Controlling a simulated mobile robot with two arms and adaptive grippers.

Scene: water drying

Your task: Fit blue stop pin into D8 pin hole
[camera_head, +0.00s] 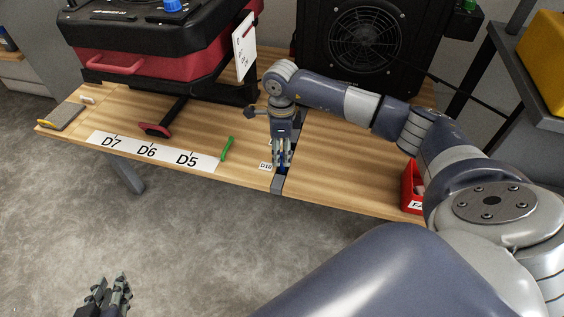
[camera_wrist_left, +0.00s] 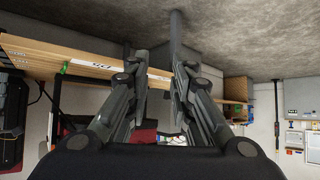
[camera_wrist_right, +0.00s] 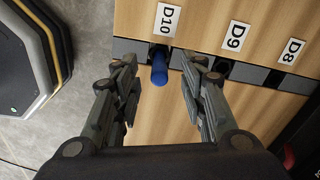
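The blue stop pin (camera_wrist_right: 159,68) stands in the grey strip at the D10 label (camera_wrist_right: 167,20), between the spread fingers of my right gripper (camera_wrist_right: 160,66) in the right wrist view. A bit of its blue also shows in the head view (camera_head: 282,172). My right gripper is open over the strip (camera_head: 277,185), apparently not touching the pin. The D8 pin hole (camera_wrist_right: 275,78) is a dark slot below the D8 label (camera_wrist_right: 291,51), right of the D9 slot (camera_wrist_right: 221,67). My left gripper (camera_head: 107,288) is open, empty and low over the floor, away from the table.
A green stick (camera_head: 227,149) lies near D5 on the wooden table (camera_head: 350,165). A label strip (camera_head: 150,152) reads D7, D6, D5. A red bin (camera_head: 409,188) is at the right edge, a black fan unit (camera_head: 365,45) behind, and a red-black machine (camera_head: 140,55) at back left.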

